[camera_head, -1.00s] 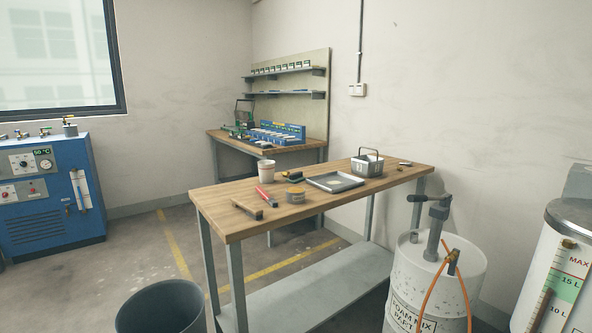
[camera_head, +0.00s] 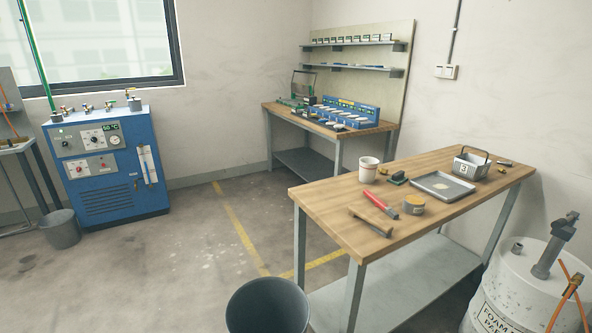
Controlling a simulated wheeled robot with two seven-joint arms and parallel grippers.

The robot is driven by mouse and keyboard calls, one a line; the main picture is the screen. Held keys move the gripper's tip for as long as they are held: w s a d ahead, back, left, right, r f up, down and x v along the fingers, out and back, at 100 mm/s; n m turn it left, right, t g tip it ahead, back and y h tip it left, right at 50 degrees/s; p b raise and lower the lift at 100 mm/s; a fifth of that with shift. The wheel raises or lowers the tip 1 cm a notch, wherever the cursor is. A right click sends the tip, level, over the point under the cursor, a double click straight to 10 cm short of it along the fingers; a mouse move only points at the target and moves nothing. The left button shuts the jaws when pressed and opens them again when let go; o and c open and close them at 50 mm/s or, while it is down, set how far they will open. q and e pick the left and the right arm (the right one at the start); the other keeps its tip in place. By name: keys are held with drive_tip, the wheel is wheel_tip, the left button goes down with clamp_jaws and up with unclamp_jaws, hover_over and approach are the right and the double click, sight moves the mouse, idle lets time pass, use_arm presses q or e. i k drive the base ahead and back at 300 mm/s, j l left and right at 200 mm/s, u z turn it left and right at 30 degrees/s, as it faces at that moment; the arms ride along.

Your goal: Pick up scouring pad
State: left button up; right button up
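A small dark green block (camera_head: 399,178) lies on the wooden workbench (camera_head: 330,200), between a white cup and a grey tray. It may be the scouring pad, but it is too small to be certain. A small yellowish-brown piece (camera_head: 385,171) sits just behind it. Neither of my grippers is in view, and nothing on the bench is being touched.
Floor left is open.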

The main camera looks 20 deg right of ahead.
sight(398, 179)
drive_tip(key=i+j+u, duration=0.65)
drive_tip(key=i, duration=0.15)
drive_tip(key=i+j+u, duration=0.1)
drive_tip(key=i+u, duration=0.25)
drive_tip(key=i+l+z, duration=0.15)
drive_tip(key=i+z, duration=0.25)
drive_tip(key=i, duration=0.2)
drive_tip(key=i+j+z, duration=0.1)
drive_tip(key=i+z, duration=0.25)
drive_tip(key=i, duration=0.25)
drive_tip(key=i+j+z, duration=0.2)
drive_tip(key=i+z, duration=0.2)
drive_tip(key=i, duration=0.2)
drive_tip(key=i+l+z, duration=0.25)
drive_tip(key=z, duration=0.2)
drive_tip(key=i+l+z, duration=0.1)
drive_tip(key=i+z, duration=0.85)
drive_tip(key=i+j+z, duration=0.2)
drive_tip(key=i+z, duration=0.25)
drive_tip(key=i+j+z, duration=0.25)
drive_tip(key=z, duration=0.2)
